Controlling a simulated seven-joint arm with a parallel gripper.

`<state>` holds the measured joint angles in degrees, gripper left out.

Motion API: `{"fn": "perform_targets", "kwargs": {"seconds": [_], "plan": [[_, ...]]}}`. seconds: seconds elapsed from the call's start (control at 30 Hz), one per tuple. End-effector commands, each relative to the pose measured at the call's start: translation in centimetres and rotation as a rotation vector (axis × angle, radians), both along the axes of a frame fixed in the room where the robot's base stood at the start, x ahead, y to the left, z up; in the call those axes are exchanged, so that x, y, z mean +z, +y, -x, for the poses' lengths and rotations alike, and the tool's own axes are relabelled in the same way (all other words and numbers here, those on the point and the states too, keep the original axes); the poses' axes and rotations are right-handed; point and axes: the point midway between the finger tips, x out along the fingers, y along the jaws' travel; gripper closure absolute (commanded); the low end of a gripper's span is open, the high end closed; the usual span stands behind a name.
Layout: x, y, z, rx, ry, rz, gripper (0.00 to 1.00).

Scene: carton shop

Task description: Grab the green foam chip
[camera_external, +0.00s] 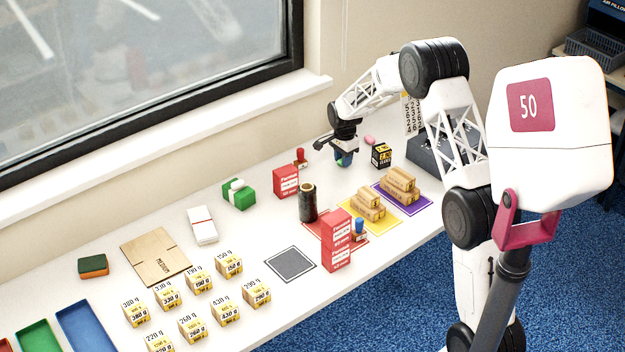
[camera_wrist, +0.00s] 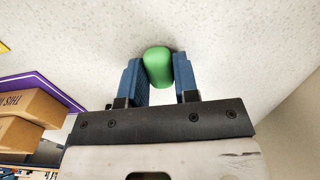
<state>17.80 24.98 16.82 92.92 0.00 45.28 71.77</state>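The green foam chip (camera_wrist: 158,67) is a small rounded piece between the two blue fingers of my gripper (camera_wrist: 160,80) in the wrist view. It fills the gap, with a finger against each side and no clear space visible. In the external view my gripper (camera_external: 344,157) points down at the back of the white table, left of a black box. Only a bit of green shows there between the fingers. I cannot tell whether the chip still touches the table.
A pink chip (camera_external: 369,140) and a black box (camera_external: 382,155) are close on the right. A purple-bordered mat (camera_external: 425,207) with cartons lies nearer the front edge. A red box (camera_external: 286,181), a red-handled stamp (camera_external: 301,158) and a dark roll (camera_external: 307,204) stand to the left.

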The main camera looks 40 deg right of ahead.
Motion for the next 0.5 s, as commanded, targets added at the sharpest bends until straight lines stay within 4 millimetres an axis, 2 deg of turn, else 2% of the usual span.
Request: {"fn": "perform_targets", "kwargs": {"seconds": [0.03, 0.13, 0.5], "plan": [[0.0, 0.0, 0.0, 0.0, 0.0, 0.0, 0.79], [0.0, 0.0, 0.0, 0.0, 0.0, 0.0, 0.95], [0.18, 0.0, -0.01, 0.0, 0.0, 0.0, 0.96]]}}
